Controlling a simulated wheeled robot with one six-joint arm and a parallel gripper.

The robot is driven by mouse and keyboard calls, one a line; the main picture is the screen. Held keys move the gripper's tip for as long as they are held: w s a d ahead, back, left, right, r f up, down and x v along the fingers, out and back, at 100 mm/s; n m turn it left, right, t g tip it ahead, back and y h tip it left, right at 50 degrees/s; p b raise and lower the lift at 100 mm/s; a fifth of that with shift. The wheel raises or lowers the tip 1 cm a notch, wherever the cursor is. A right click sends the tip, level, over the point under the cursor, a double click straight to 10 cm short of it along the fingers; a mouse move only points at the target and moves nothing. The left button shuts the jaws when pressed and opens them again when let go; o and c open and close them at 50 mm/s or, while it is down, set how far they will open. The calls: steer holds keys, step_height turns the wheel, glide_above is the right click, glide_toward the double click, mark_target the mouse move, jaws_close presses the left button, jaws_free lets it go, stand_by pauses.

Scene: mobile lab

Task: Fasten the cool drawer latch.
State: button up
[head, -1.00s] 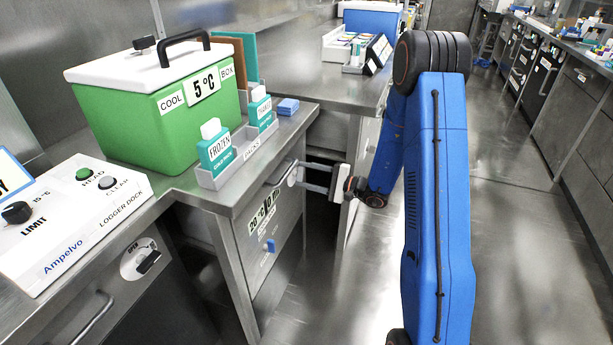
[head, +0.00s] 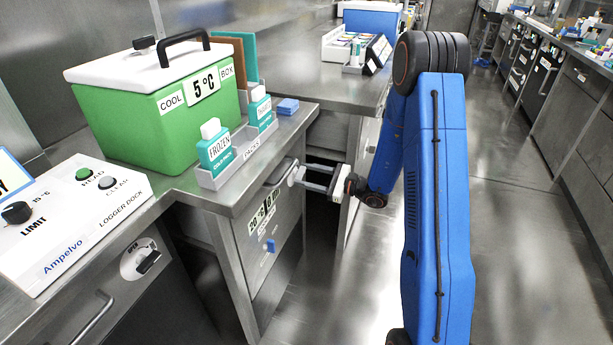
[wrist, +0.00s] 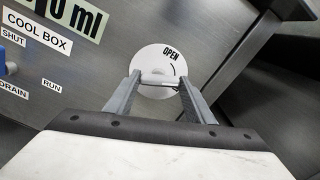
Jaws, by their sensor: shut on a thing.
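A round white latch dial (wrist: 158,70) marked OPEN is on a grey metal front, near the top middle of the wrist view. A pale bar-shaped handle (wrist: 159,83) crosses its lower part. My gripper (wrist: 158,88) is shut on this handle, one finger at each end. In the head view my gripper (head: 306,176) reaches leftward to the white latch (head: 296,173) near the top right of the drawer front (head: 285,228). The fingertips and the dial's marks are too small to read there.
A blue knob (head: 271,246) and labels sit on the same front. Above it, the counter holds a green cool box (head: 165,130) and a tray (head: 240,165) of packs. Another OPEN-marked latch (head: 139,259) is at the left. The floor at right is clear.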

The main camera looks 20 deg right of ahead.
steer(key=shift+f+m, duration=0.1)
steer(key=shift+m, duration=2.1)
steer(key=o, duration=1.1)
steer(key=shift+c, duration=0.2)
steer(key=v, duration=1.7)
steer(key=shift+d, duration=0.2)
steer(key=shift+s, duration=0.1)
